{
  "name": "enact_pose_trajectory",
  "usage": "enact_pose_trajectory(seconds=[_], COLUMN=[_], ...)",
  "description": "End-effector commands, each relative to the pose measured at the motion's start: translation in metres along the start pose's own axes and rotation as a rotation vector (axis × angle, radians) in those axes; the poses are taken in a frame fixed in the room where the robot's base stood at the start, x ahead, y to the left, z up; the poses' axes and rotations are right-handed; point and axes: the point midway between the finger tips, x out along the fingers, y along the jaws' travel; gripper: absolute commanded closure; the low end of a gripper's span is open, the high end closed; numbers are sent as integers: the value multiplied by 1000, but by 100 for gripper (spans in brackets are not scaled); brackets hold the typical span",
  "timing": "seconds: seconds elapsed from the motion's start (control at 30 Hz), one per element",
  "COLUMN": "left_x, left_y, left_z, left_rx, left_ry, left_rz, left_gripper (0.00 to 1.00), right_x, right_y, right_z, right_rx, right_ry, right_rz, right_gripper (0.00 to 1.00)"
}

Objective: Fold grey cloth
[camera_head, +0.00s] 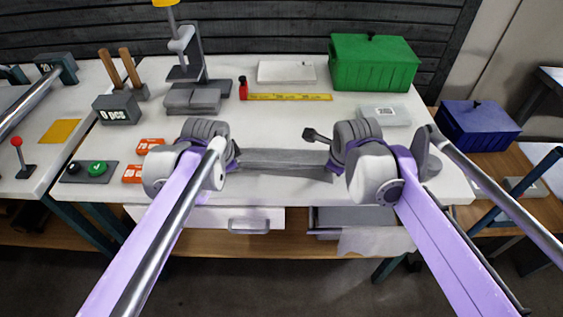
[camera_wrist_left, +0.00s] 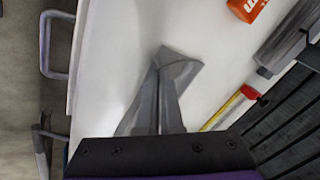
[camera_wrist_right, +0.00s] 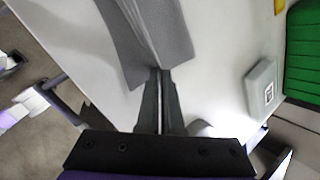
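The grey cloth (camera_head: 285,162) lies as a long, narrow, layered strip across the front of the white table, between my two grippers. In the left wrist view, my left gripper (camera_wrist_left: 160,72) has its fingers together on the cloth (camera_wrist_left: 184,70), at its left end. In the right wrist view, my right gripper (camera_wrist_right: 159,74) has its fingers together at the edge of the cloth (camera_wrist_right: 165,30), at its right end. In the head view my arms and wrists hide both ends of the cloth and the fingertips.
Behind the cloth lie a yellow ruler (camera_head: 290,97), a red bottle (camera_head: 243,88), a white box (camera_head: 286,72) and a green bin (camera_head: 372,64). Orange cards (camera_head: 150,145) lie at left. A drawer handle (camera_head: 248,227) sticks out below the table's front edge.

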Motion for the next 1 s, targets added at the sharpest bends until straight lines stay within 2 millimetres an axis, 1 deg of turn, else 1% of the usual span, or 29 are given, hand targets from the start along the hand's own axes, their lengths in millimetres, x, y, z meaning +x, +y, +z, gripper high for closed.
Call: enact_pose_trajectory(seconds=[0.07,0.1,0.17,0.3,0.37,0.4,0.57,0.67,0.87,1.0], left_x=[0,0,0,0,0,0,0,-4,-34,-56], left_y=[-2,-2,-2,-1,-1,-1,0,0,-3,1], left_z=[3,3,3,2,1,1,1,0,-2,0], left_rx=[0,0,0,0,1,1,0,1,1,2], left_ry=[-7,-7,-7,-4,-4,-4,-3,-2,-2,-1], left_rz=[-3,-3,-2,-1,0,0,2,3,2,2], left_gripper=[100,95,85,59,49,45,45,45,45,45], right_x=[0,0,0,0,0,0,0,-4,-34,-56], right_y=[-2,-2,-2,-1,-1,-1,0,0,-3,1], right_z=[-3,-3,-3,-2,-1,-1,-1,-1,2,0], right_rx=[0,0,0,0,-1,-1,-1,-1,-1,-2], right_ry=[7,7,6,4,4,4,3,3,2,2], right_rz=[-3,-3,-2,-1,0,0,2,3,2,2], right_gripper=[100,95,84,59,48,45,45,45,45,45])
